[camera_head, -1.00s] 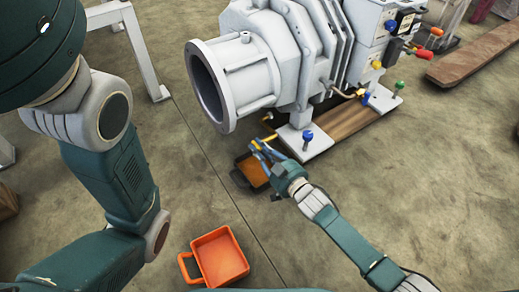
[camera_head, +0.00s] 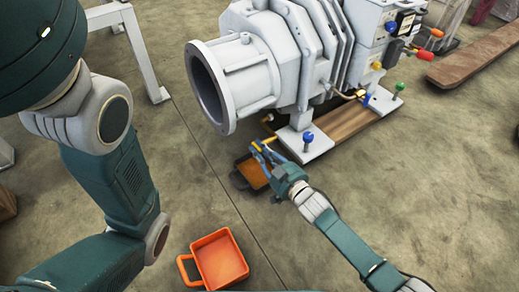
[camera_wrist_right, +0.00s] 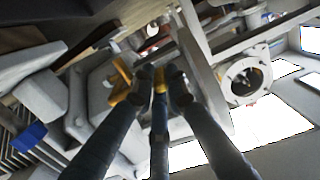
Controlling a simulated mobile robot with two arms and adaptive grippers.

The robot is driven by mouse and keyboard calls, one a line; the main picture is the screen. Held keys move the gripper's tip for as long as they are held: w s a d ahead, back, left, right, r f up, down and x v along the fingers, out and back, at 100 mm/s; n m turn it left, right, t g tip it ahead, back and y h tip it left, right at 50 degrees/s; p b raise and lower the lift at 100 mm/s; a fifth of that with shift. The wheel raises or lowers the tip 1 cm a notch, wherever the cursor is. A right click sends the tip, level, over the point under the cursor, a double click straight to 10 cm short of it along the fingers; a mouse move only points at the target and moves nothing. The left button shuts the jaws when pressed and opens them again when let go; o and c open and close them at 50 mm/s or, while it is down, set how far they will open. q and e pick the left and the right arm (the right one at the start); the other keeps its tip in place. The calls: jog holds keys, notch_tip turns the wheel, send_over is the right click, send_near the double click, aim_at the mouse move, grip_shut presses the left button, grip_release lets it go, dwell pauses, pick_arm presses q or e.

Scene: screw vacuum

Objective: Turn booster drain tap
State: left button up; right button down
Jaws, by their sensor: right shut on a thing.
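The booster is the large white pump body (camera_head: 265,75) with a wide round flange facing left. A thin brass drain pipe (camera_head: 267,119) comes out low beneath it. The drain tap's yellow handle (camera_head: 257,145) is at its lower end, above a tray. My right gripper (camera_head: 262,149) is shut on this yellow handle, reaching in from the lower right. In the right wrist view, the yellow handle (camera_wrist_right: 159,79) shows between the fingertips (camera_wrist_right: 160,84), with another yellow part (camera_wrist_right: 121,77) beside them. My left arm is at the left of the head view; its gripper is out of frame.
A dark-rimmed tray with an orange inside (camera_head: 253,173) lies under the tap. An orange-red handled tray (camera_head: 219,260) is on the floor nearer me. A blue-topped bolt (camera_head: 308,138) stands on the booster's foot plate. A white frame (camera_head: 147,60) stands at the back left.

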jog(key=shift+s+a+f, duration=0.1)
jog(key=shift+s+a, duration=0.05)
jog(key=shift+a, duration=0.05)
dwell(0.6)
jog(key=c, duration=1.8)
grip_release()
jog(key=shift+c, duration=0.2)
jog(key=shift+o, duration=0.4)
jog(key=shift+d, duration=0.15)
jog(key=v, duration=1.1)
jog(key=shift+s+d, duration=0.2)
jog(key=shift+s, duration=0.15)
